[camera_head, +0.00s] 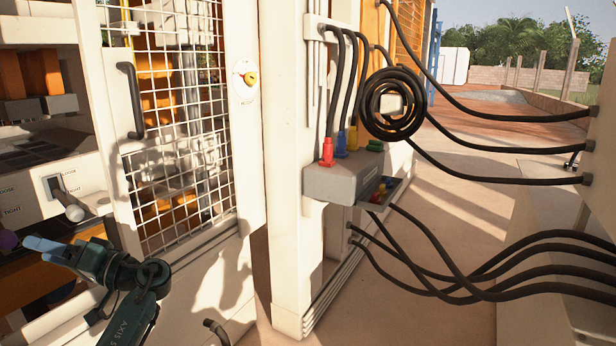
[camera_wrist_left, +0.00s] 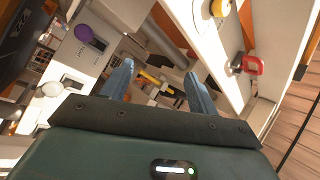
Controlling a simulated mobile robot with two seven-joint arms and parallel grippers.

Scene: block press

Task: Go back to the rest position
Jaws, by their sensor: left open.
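My left gripper (camera_head: 45,245) is at the lower left of the head view, with its blue fingers pointing left. In the left wrist view the two blue fingers (camera_wrist_left: 157,87) stand apart with nothing held between them. A purple knob (camera_head: 8,240) shows just beyond the fingertips in the head view; I cannot tell whether they touch there. In the left wrist view the purple knob (camera_wrist_left: 84,33) lies to the left of the fingers, apart from them. My right gripper does not show in either view.
A white lever knob (camera_head: 75,213) on the control panel is close above my left gripper. The mesh door (camera_head: 180,150) with a black handle (camera_head: 131,100) is to its right. A grey connector box (camera_head: 340,180) and black cables (camera_head: 440,270) lie farther right.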

